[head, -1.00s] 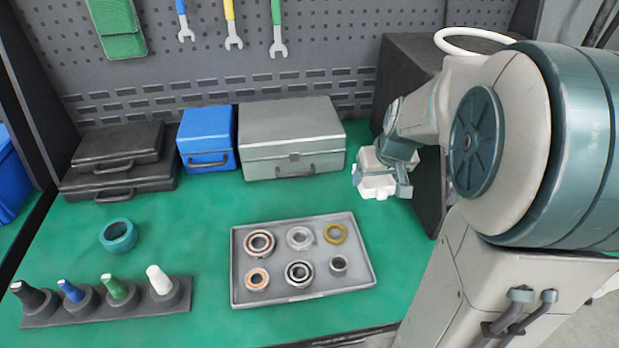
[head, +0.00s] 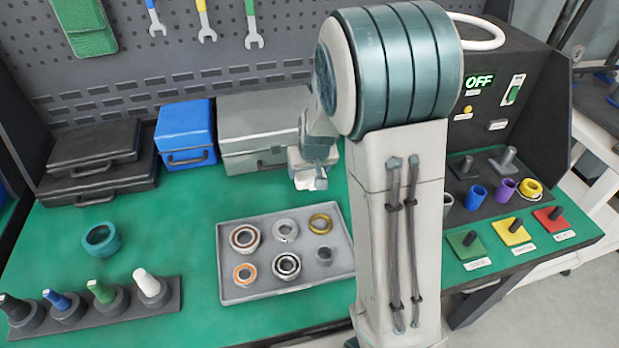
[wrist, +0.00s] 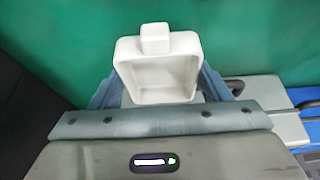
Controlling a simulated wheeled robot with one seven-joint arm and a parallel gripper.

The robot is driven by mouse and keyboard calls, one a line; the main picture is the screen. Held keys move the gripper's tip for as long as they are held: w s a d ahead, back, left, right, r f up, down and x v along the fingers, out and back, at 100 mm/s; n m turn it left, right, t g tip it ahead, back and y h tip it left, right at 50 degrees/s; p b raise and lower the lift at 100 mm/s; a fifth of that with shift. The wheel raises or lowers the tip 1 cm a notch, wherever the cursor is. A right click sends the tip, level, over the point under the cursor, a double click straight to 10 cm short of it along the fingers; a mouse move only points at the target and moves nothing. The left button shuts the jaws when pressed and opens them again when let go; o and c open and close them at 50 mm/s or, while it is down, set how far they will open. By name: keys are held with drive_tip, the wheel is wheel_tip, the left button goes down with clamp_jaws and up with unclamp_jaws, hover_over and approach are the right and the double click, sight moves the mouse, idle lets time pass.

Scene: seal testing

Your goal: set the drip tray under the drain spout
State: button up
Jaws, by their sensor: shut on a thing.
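My gripper (head: 314,160) is shut on a small white open box, the drip tray (wrist: 158,82), and holds it above the green bench top. In the wrist view the tray sits between the two blue-grey fingers, its hollow facing the camera, with a small white block at its far edge. In the head view the tray (head: 309,180) shows just in front of the grey case's right end. I cannot make out a drain spout; my arm hides part of the dark test machine (head: 530,75).
A grey tray (head: 232,290) of several rings lies in front of my gripper. The grey case (head: 258,130), blue case (head: 184,135) and black cases (head: 95,170) stand behind and left.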

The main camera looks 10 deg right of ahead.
sight(310, 178)
drive_tip(key=shift+f, duration=1.65)
drive_tip(key=shift+f+b, duration=0.25)
drive_tip(key=shift+b, duration=0.15)
drive_tip(key=o, duration=1.1)
drive_tip(key=shift+r, duration=0.1)
drive_tip(key=shift+c, duration=0.2)
drive_tip(key=shift+r, duration=0.1)
